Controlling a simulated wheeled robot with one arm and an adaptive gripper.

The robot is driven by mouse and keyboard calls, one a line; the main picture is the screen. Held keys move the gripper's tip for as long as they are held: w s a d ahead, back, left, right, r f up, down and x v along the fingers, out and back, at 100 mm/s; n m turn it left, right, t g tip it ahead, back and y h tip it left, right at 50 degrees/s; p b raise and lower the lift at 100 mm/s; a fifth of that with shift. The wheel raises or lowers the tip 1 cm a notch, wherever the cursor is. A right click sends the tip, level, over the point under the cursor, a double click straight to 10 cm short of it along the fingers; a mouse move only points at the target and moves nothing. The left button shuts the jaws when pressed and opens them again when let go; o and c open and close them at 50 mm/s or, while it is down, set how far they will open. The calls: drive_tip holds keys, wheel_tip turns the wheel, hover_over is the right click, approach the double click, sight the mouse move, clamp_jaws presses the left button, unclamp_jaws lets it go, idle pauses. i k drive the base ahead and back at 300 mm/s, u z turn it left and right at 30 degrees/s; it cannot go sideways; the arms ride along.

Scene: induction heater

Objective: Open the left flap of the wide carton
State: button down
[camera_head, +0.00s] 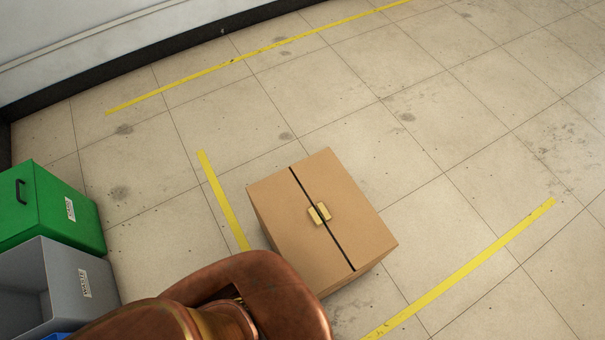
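The wide carton (355,210) is a brown box standing on the tiled floor, right of the picture's middle. Its top looks closed, with a dark seam running across it between two flaps. The left flap (285,215) lies flat on the left side of the seam. Two small yellowish handles or tabs sit at the middle, one on each side of the seam; the left one (314,216) is on the left flap. A copper-coloured part of my arm covers the bottom of the picture and hides a little of the carton's near lower corner. My gripper is not in view.
A green bin (70,208) with a black handle and an open grey bin (82,285) stand at the left edge, with a bit of blue below. Yellow floor lines (470,262) run around the carton. A wall (110,45) is at the back. Floor beyond the carton is clear.

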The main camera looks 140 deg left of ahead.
sight(301, 237)
drive_tip(key=u, duration=4.5)
